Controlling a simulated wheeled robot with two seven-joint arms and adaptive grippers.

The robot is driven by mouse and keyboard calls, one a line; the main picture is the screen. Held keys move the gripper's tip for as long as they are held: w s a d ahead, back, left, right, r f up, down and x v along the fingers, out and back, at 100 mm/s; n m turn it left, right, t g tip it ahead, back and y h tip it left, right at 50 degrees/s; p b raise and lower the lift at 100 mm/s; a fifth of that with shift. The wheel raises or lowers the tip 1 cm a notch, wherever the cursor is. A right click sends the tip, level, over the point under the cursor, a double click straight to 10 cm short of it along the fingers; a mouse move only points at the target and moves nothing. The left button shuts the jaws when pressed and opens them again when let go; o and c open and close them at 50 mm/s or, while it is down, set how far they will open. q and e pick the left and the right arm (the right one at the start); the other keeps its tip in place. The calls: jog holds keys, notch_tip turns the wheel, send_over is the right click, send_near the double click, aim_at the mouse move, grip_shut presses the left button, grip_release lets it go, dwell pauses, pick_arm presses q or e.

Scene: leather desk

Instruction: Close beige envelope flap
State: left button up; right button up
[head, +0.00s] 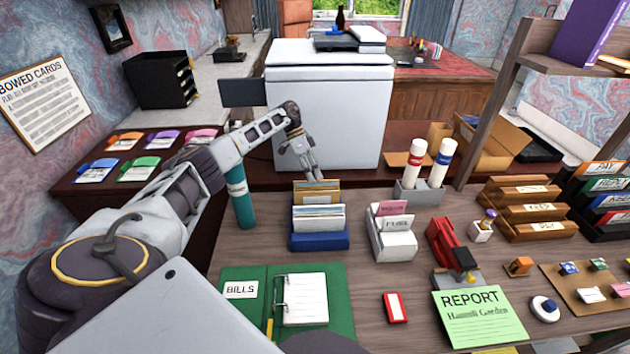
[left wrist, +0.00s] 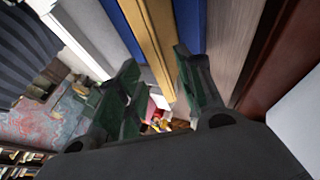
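A beige envelope (head: 318,195) stands upright at the back of a blue holder (head: 319,241), behind white and pale blue papers. Whether its flap is raised or folded is too small to tell. My left gripper (head: 309,174) reaches from the left and points down just above and behind the envelope's top edge. In the left wrist view, its two green-padded fingers (left wrist: 155,85) are apart. A tan strip (left wrist: 152,40), seemingly the envelope, and blue strips run close to the fingers; contact cannot be told. My right gripper is not in view.
A white letter holder (head: 392,243), a red stapler (head: 447,243) and a holder with two capped tubes (head: 420,193) stand to the right. A teal cylinder (head: 240,195) stands at the left. A green binder (head: 340,300) lies in front. Bare desk lies between binder and holders.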

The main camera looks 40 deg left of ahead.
pick_arm(q)
jog(key=shift+d+f, duration=0.35)
jog(key=shift+f, duration=0.25)
jog(key=shift+d+f, duration=0.15)
grip_shut()
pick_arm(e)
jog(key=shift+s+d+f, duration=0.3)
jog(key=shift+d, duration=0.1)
